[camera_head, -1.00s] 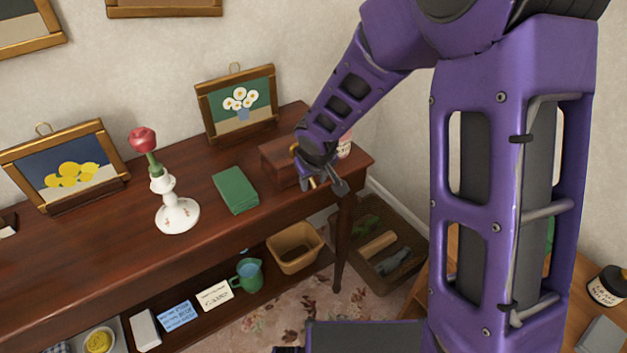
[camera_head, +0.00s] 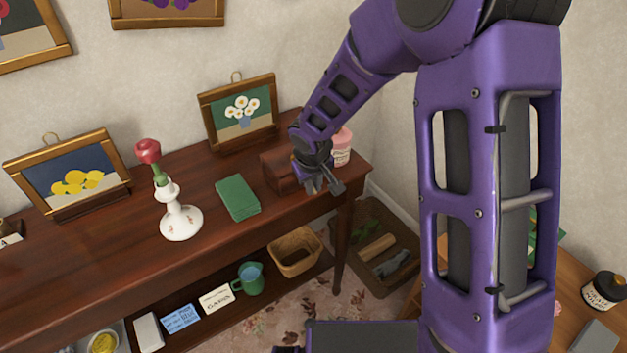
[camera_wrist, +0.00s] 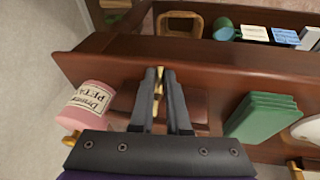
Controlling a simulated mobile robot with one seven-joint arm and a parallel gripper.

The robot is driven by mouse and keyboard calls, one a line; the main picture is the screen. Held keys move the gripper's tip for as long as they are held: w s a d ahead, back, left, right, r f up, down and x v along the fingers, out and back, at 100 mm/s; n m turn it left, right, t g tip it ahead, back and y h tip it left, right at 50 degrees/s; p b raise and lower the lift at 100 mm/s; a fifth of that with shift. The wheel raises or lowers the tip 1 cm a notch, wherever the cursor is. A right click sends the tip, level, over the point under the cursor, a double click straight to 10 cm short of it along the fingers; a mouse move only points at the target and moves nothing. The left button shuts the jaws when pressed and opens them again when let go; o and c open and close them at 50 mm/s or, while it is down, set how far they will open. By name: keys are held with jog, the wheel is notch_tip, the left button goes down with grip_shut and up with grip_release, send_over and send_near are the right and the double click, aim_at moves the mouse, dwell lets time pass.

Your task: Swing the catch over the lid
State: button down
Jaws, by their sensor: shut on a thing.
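A small dark wooden box (camera_head: 280,172) stands near the right end of the long table. My gripper (camera_head: 326,188) is at the box's front right side and covers much of it. In the wrist view my gripper's two dark fingers (camera_wrist: 160,74) are close together with a narrow brass piece, seemingly the catch (camera_wrist: 158,88), between them. The box (camera_wrist: 198,106) shows only in part behind the fingers there. The lid's edge and how the catch sits against it are hidden.
A pink labelled jar (camera_head: 341,148) stands close behind my gripper. A basket (camera_head: 295,252) and a green jug (camera_head: 249,278) are on the shelf below.

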jog(key=p, duration=0.1)
jog(key=r+g+h+p, duration=0.1)
jog(key=p, duration=0.1)
jog(key=g+p, duration=0.1)
jog(key=p, duration=0.1)
jog(key=shift+w+a+r+h, duration=0.25)
jog(key=shift+r+h, duration=0.15)
jog(key=shift+w+a+r+g+h+p, duration=0.15)
jog(key=shift+g+h+p, duration=0.15)
jog(key=shift+g, duration=0.25)
jog(key=shift+w+g+h+p, duration=0.1)
jog(key=shift+g+h+p, duration=0.1)
jog(key=shift+g+p, duration=0.3)
jog(key=shift+w+a+r+n+g+h, duration=0.1)
jog(key=shift+w+r+n+g+h, duration=0.15)
jog(key=shift+g+h, duration=0.4)
jog(key=c, duration=0.9)
grip_release()
jog(key=v, duration=1.7)
jog(key=shift+w+r, duration=0.25)
